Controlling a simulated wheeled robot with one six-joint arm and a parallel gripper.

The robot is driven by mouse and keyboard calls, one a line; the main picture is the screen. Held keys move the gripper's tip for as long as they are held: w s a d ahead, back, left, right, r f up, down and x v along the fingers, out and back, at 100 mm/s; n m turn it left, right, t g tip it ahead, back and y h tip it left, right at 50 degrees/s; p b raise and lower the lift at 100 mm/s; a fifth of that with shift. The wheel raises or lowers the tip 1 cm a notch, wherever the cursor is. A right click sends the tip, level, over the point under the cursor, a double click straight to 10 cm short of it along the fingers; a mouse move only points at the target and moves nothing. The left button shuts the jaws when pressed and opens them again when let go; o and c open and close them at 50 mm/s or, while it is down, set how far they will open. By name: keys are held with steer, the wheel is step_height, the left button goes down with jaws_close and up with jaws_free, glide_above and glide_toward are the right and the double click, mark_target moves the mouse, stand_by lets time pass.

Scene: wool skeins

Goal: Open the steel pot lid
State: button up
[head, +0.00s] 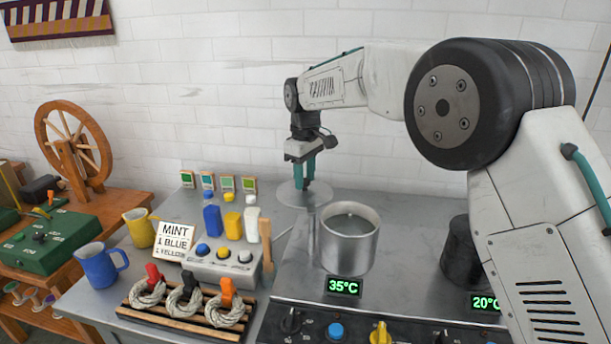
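The steel pot (348,244) stands uncovered on the stove-like steel unit, with grey liquid visible inside. A flat, round, pale steel lid (289,196) is behind and to the left of the pot, apart from its rim. My gripper (304,186) points down over the middle of this lid, its teal fingertips close together at the lid's centre. The knob is hidden by the fingers, so I cannot tell whether they grip it. I also cannot tell whether the lid rests on the surface or hangs just above it.
A second, dark pot (459,250) is partly hidden behind my arm. Left of the steel pot are a button panel (222,266), coloured bottles (212,220), a wooden paddle (266,245) and a MINT sign (175,241). Wool skeins (184,302) lie on a front rack.

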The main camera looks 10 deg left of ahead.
mark_target(305, 179)
steer(key=shift+o, duration=0.6)
steer(key=shift+r, duration=0.1)
step_height(305, 179, up, 8)
steer(key=shift+f, duration=0.2)
